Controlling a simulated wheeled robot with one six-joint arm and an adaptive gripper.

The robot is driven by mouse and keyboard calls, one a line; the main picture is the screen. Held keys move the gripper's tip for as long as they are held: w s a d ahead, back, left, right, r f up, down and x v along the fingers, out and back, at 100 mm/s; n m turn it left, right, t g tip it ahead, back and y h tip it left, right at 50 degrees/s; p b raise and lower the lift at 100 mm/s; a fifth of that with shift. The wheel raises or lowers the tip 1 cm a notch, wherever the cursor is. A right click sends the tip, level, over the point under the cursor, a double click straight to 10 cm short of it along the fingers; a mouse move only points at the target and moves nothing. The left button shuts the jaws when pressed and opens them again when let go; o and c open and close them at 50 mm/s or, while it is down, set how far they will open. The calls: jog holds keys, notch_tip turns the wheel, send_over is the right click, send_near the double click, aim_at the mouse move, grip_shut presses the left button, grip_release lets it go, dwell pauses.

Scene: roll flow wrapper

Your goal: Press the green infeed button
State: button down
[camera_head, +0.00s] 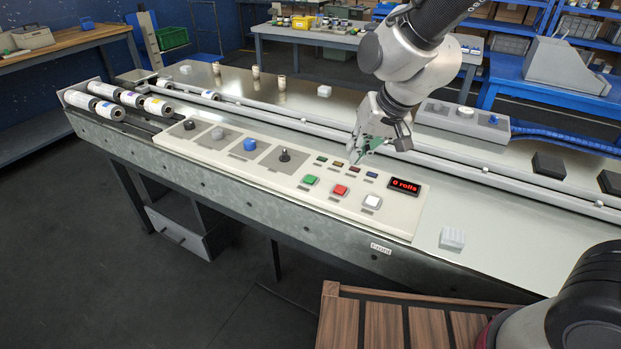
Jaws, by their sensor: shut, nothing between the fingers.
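The control panel (250,178) is a long cream strip on the metal machine. On it a green button (311,180) sits at the left of a row, with a red button (340,190) and a white button (372,202) to its right. My gripper (357,158) is shut and empty. It hangs over the panel's back edge, up and to the right of the green button in the picture, apart from it. Its exact height above the panel is hard to tell.
Small coloured buttons (338,164) and a display reading "0 rolls" (404,186) lie close to my gripper. A black joystick (284,155) and a blue knob (250,144) stand left. Several rolls (107,109) lie at the far left. Rails run behind the panel.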

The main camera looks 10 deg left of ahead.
jog(key=m+t+y, duration=0.1)
send_near(313, 177)
notch_tip(313, 177, up, 3)
jog(key=w+a, duration=0.1)
jog(key=w+a+r+m+t+y, duration=0.1)
jog(key=a, duration=0.1)
jog(key=w+a+r+m+t, duration=0.1)
jog(key=shift+w+a+y, duration=0.2)
jog(key=shift+y, duration=0.1)
jog(key=shift+f, duration=4.4)
jog(key=shift+f, duration=0.4)
